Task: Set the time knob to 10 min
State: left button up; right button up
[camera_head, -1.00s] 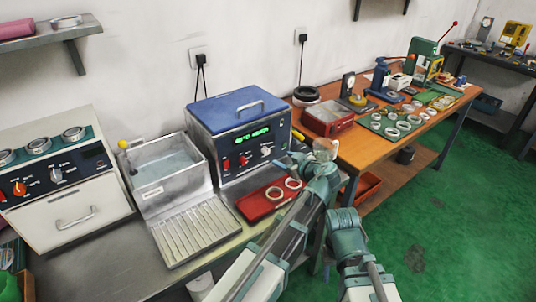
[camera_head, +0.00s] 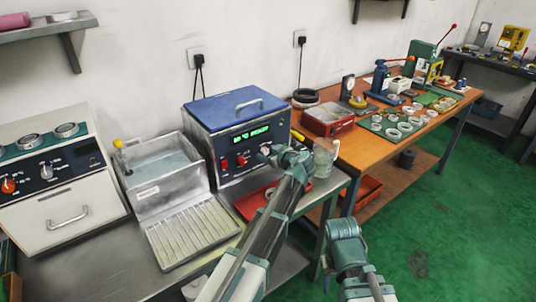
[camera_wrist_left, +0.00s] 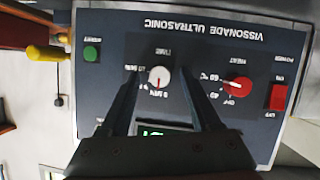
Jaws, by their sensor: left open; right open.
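The time knob (camera_wrist_left: 160,77) is white and round, on the dark panel of the ultrasonic cleaner (camera_head: 238,108). The wrist view shows the panel upside down. Small minute marks ring the knob; I cannot surely read its pointer. My left gripper (camera_wrist_left: 160,82) is open, with one finger on each side of the knob in the picture; I see no clear contact.
The red heat knob (camera_wrist_left: 237,88) and red power switch (camera_wrist_left: 278,94) are beside the time knob, as is a green button (camera_wrist_left: 91,53). A glass jar (camera_head: 324,158) stands close to my left wrist. A red tray (camera_head: 252,204) lies below the panel.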

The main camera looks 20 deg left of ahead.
pick_arm(q)
grip_shut()
